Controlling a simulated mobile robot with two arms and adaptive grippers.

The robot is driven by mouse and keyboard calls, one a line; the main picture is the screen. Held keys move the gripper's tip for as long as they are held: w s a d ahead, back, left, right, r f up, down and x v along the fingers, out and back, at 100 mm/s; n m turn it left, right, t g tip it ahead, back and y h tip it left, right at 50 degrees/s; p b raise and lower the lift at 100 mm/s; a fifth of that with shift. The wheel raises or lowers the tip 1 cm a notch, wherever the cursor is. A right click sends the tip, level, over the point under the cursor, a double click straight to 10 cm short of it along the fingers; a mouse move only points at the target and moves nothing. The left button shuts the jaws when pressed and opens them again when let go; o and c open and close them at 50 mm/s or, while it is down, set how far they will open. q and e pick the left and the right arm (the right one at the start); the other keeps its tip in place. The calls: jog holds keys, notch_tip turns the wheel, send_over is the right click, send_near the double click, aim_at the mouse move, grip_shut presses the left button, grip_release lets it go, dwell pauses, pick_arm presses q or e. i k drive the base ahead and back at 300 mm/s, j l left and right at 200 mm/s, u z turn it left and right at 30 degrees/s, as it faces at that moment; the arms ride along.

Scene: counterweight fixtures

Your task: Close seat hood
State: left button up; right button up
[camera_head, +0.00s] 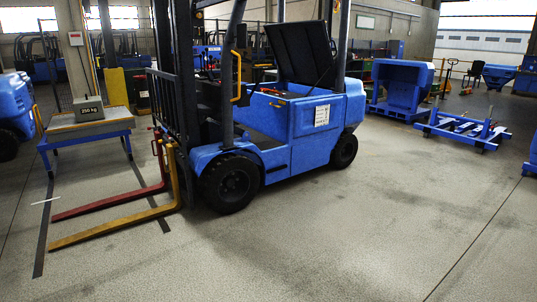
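A blue forklift (305,121) stands in the middle of the head view, its forks pointing to the lower left. Its seat hood (301,53), a dark panel with the seat side not clearly visible, is raised and tilted up above the rear body. A thin strut seems to run beneath its right side. Neither of my grippers shows in the view, and nothing of mine touches the hood.
The red fork (110,203) and yellow fork (115,228) lie low over the floor. A blue table (87,130) with a 250 kg weight (89,109) stands at left. A blue wheeled frame (463,129) stands at right. The front floor is clear.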

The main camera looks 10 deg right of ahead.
aim_at(301, 50)
jog(key=i+l+z, duration=0.9)
jog(key=i+z, duration=0.15)
jog(key=i, duration=0.3)
jog(key=i+z, duration=0.35)
jog(key=i, duration=6.5)
jog(key=i+l+u, duration=0.15)
jog(key=i+u, duration=0.3)
jog(key=i, duration=0.15)
jog(key=i+l+u, duration=0.35)
jog(key=i+u, duration=0.15)
jog(key=i+l+u, duration=0.9)
jog(key=l, duration=0.15)
jog(key=l+u, duration=0.25)
jog(key=i+l+u, duration=0.25)
jog(key=l, duration=0.2)
jog(key=l+u, duration=0.2)
jog(key=l, duration=0.2)
jog(key=l+u, duration=0.25)
jog(key=l, duration=0.15)
jog(key=i+l+u, duration=0.1)
jog(key=u, duration=0.35)
